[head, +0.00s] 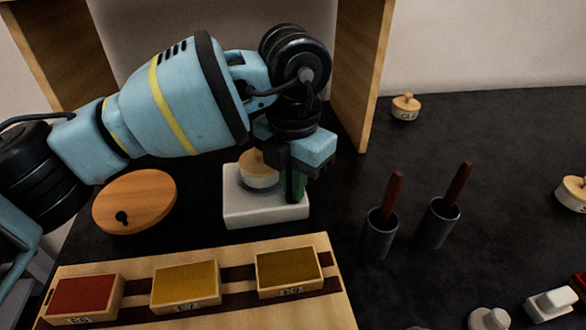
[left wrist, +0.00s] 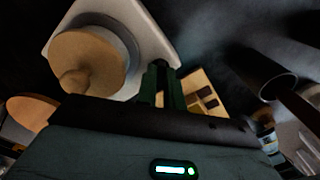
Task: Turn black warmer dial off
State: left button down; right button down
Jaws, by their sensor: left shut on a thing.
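The white warmer (head: 250,214) is a square block standing on the dark counter, with a round pot under a tan lid (head: 258,166) on top. The warmer also shows in the left wrist view (left wrist: 155,35), with the tan lid (left wrist: 88,62) beside my fingers. My left gripper (head: 294,188) points down at the warmer's right edge, its dark green fingers shut. The fingers also show in the left wrist view (left wrist: 165,82). The black dial is hidden at the fingers, and its turned position cannot be seen. My right gripper is not in view.
A round wooden board (head: 150,192) with a small black knob lies left of the warmer. A wooden tray (head: 235,254) with red, yellow and brown blocks lies in front. Two dark cups (head: 380,238) (head: 436,226) holding red-brown sticks stand to the right. The back right counter is mostly clear.

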pick_arm(q)
jog(key=n+p, duration=0.2)
jog(key=shift+r+n, duration=0.35)
jog(key=shift+n, duration=0.05)
jog(key=n+p, duration=0.5)
jog(key=shift+n, duration=0.3)
jog(key=shift+n+p, duration=0.6)
jog(key=shift+n, duration=0.1)
jog(key=shift+w+f, duration=0.1)
jog(key=c, duration=1.5)
grip_release()
jog(key=shift+f, duration=0.15)
jog(key=shift+r, duration=3.95)
